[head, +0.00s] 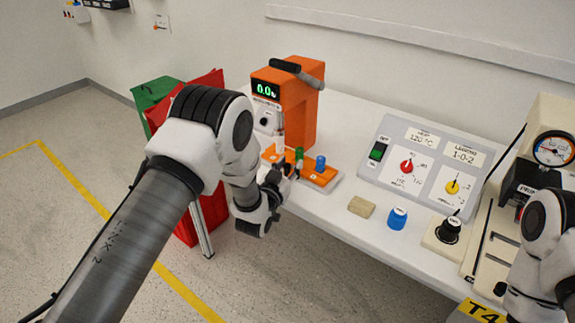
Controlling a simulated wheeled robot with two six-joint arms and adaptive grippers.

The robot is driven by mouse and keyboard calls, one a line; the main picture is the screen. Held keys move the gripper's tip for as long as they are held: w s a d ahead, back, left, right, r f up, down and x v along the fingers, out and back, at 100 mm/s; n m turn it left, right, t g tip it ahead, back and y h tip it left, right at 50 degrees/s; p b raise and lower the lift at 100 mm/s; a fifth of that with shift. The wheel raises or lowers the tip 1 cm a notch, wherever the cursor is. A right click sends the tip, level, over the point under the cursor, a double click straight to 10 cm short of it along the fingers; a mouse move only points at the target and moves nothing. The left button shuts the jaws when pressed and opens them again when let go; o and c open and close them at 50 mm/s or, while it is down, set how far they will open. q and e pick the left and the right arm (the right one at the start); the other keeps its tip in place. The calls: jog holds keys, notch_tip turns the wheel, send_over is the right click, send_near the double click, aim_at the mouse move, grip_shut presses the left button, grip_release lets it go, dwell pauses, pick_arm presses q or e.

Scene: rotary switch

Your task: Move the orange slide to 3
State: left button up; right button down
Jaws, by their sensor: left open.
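An orange plate (320,177), which looks like the orange slide, lies on a light base in front of an orange machine (303,112) with a green display. A blue peg (320,163) and a green peg (299,156) stand on the plate. Position numbers for the slide cannot be read. My left gripper (284,176) is open at the plate's near left side, close to the green peg. Whether it touches anything cannot be told. My left arm hides the left part of the plate. My right arm shows at the right edge; its gripper is out of view.
A grey panel (390,187) with red and yellow knobs stands to the right. A tan block (361,207), a blue knob (397,218) and a black knob (449,231) are along the table's front. Red and green bins (207,215) stand left of the table (345,226).

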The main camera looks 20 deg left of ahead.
pick_arm(q)
jog(key=shift+d+r, duration=0.1)
jog(key=shift+r, duration=0.05)
jog(key=shift+s, duration=0.1)
jog(key=s+a, duration=0.1)
jog(key=s, duration=1)
jog(key=shift+s, duration=0.35)
